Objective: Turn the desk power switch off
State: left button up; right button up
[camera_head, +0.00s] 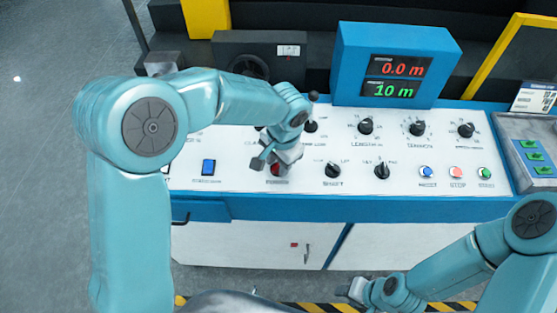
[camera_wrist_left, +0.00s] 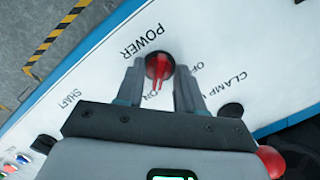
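The power switch is a red rotary knob (camera_wrist_left: 160,67) on a dark round base, beside the printed word POWER in the left wrist view. Its handle runs roughly up and down there, with the lower end near partly hidden lettering that seems to read ON; the OFF lettering is partly covered by a finger. My left gripper (camera_wrist_left: 160,85) is open, with one finger on each side of the knob and small gaps visible. In the head view, my left gripper (camera_head: 273,159) is over the red knob (camera_head: 278,171) and partly hides it. My right gripper (camera_head: 358,291) is low, away from the desk; its finger state is unclear.
A blue display box (camera_head: 393,65) stands behind. A red ball (camera_wrist_left: 271,160) shows close in the left wrist view.

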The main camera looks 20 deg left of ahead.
pick_arm(q)
jog(key=shift+d, duration=0.1)
grip_shut()
jog(key=shift+f, duration=0.1)
jog(key=shift+w+f+n+b, duration=0.1)
jog(key=shift+n+b, duration=1.1)
jog(key=shift+b, duration=0.05)
jog(key=n+b, duration=0.2)
jog(key=n, duration=0.1)
jog(key=shift+n+h, duration=0.3)
jog(key=n+b, duration=0.4)
jog(key=n, duration=0.2)
jog(key=shift+h, duration=0.4)
jog(key=n+b, duration=0.1)
jog(key=n, duration=0.2)
jog(key=n+b, duration=0.1)
jog(key=n, duration=0.1)
jog(key=shift+a+r+n+t, duration=0.2)
jog(key=shift+n+t, duration=0.1)
jog(key=shift+n, duration=0.1)
